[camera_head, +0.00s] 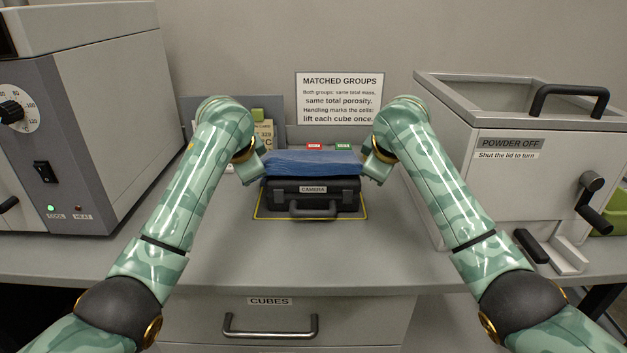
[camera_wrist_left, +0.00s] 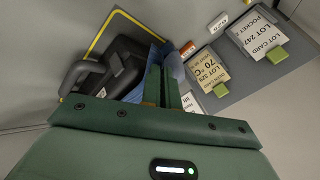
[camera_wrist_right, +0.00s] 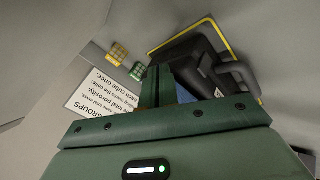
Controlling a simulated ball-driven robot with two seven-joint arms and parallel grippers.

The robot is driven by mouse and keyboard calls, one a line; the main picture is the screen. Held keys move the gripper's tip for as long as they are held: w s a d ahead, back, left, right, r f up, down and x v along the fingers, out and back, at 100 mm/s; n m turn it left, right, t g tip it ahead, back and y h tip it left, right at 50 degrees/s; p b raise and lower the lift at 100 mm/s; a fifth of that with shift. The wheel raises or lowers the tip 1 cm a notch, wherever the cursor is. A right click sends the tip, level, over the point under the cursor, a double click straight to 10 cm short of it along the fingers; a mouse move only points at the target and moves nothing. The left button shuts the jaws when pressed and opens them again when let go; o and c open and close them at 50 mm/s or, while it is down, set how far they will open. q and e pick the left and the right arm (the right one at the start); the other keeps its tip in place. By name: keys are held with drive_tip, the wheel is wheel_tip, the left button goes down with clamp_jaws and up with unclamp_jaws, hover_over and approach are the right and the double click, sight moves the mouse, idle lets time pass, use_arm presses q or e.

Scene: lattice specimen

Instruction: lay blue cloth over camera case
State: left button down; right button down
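The blue cloth (camera_head: 312,163) spans the top of the black camera case (camera_head: 312,196), covering its lid; the case's front, label and handle stay bare. My left gripper (camera_head: 260,167) is at the cloth's left edge and my right gripper (camera_head: 364,165) at its right edge. In the left wrist view the fingers (camera_wrist_left: 162,86) are closed together with cloth (camera_wrist_left: 175,65) beside them. In the right wrist view the fingers (camera_wrist_right: 157,86) are also closed, with a bit of cloth (camera_wrist_right: 184,95) showing behind. The pinched edges are mostly hidden by the fingers.
The case stands inside a yellow outline (camera_head: 258,217) on the grey bench. An oven (camera_head: 80,120) stands left and a lidded powder box (camera_head: 520,150) right. A sign (camera_head: 339,98) and card board stand behind. The bench in front is clear.

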use_arm(q)
drive_tip(key=shift+s+f, duration=0.15)
use_arm(e)
drive_tip(key=shift+s+f, duration=0.15)
use_arm(q)
drive_tip(key=c, duration=1.3)
unclamp_jaws()
use_arm(e)
drive_tip(key=c, duration=1.3)
unclamp_jaws()
use_arm(q)
drive_tip(key=v, duration=0.7)
drive_tip(key=w+v, duration=0.1)
drive_tip(key=v, duration=0.2)
drive_tip(key=shift+s+r, duration=0.3)
drive_tip(key=shift+r, duration=0.35)
use_arm(e)
drive_tip(key=v, duration=0.7)
drive_tip(key=w+v, duration=0.1)
drive_tip(key=v, duration=0.2)
drive_tip(key=shift+s+r, duration=0.3)
drive_tip(key=shift+r, duration=0.35)
use_arm(q)
drive_tip(key=shift+f, duration=0.1)
use_arm(e)
drive_tip(key=shift+f, duration=0.1)
